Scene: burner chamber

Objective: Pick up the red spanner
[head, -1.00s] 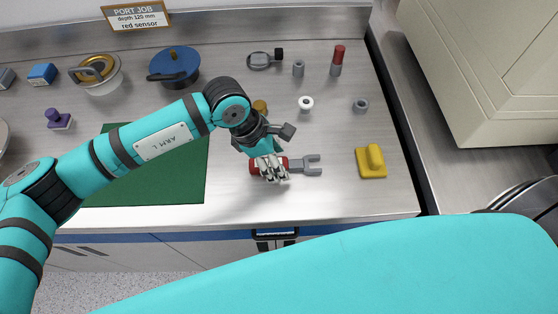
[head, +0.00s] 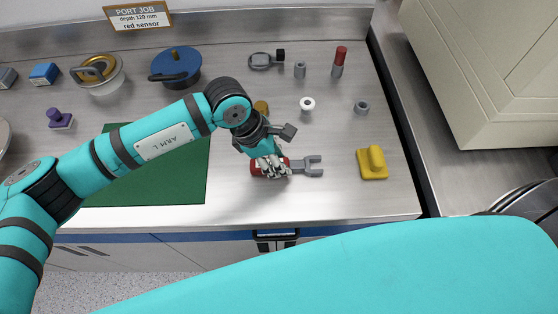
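The red spanner lies flat near the front edge of the steel bench, its grey open jaw (head: 312,166) pointing right. Part of its red handle (head: 256,169) shows to the left of my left gripper (head: 270,168). The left gripper points down over the handle, and its fingers hide the handle's middle. From this angle I cannot tell whether the fingers are closed on the handle or only around it. The spanner seems to rest on the bench. My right gripper is out of view.
A yellow block with a grip (head: 372,163) stands right of the spanner. A green mat (head: 180,180) lies left, under my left arm. A white ring (head: 307,104), grey cylinders and a red-topped pin (head: 339,62) stand behind. A blue lidded pot (head: 175,67) is at the back.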

